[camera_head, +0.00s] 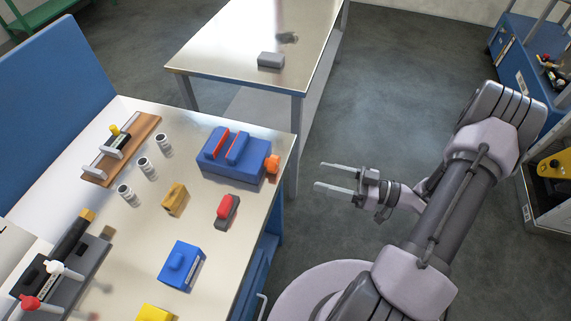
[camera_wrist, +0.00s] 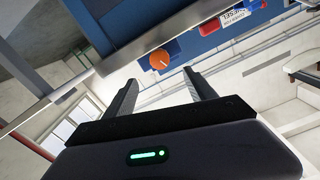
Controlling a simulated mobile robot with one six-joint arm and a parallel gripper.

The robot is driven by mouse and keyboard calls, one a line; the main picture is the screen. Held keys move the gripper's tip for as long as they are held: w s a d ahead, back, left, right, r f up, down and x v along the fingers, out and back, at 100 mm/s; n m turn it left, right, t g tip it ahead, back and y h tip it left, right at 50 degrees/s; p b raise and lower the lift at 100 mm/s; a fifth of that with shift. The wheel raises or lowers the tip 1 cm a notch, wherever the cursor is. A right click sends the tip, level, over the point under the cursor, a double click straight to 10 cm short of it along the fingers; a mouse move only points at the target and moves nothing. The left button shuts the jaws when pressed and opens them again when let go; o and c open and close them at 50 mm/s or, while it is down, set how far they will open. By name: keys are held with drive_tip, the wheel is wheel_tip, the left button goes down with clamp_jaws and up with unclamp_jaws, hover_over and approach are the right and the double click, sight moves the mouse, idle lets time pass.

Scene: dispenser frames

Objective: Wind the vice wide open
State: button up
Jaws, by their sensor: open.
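The blue vice (camera_head: 236,158) sits at the right end of the near workbench (camera_head: 225,203). Its two red-faced jaws stand on top with a narrow gap between them. Its orange knob (camera_head: 272,163) sticks out on the right side, at the bench edge. My gripper (camera_head: 318,176) is open and empty. It is to the right of the knob, off the bench, with its fingers pointing left toward it and a clear gap between. In the wrist view the orange knob (camera_wrist: 160,59) shows above and between my fingers (camera_wrist: 164,90), with blue vice body behind it.
A red and grey item (camera_head: 227,210), a tan block (camera_head: 175,200), a blue block (camera_head: 181,266) and several small cylinders (camera_head: 146,168) stand on the bench. A metal table (camera_head: 225,66) with a grey block (camera_head: 271,60) is behind. The floor around my arm is open.

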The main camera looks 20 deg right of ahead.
sight(278, 165)
drive_tip(key=b+x, duration=0.3)
drive_tip(key=x, duration=0.9)
drive_tip(key=shift+w+a, duration=0.2)
drive_tip(key=shift+a, duration=0.05)
drive_tip(key=shift+c, duration=0.4)
drive_tip(key=c, duration=1.3)
drive_tip(key=shift+n, duration=2.8)
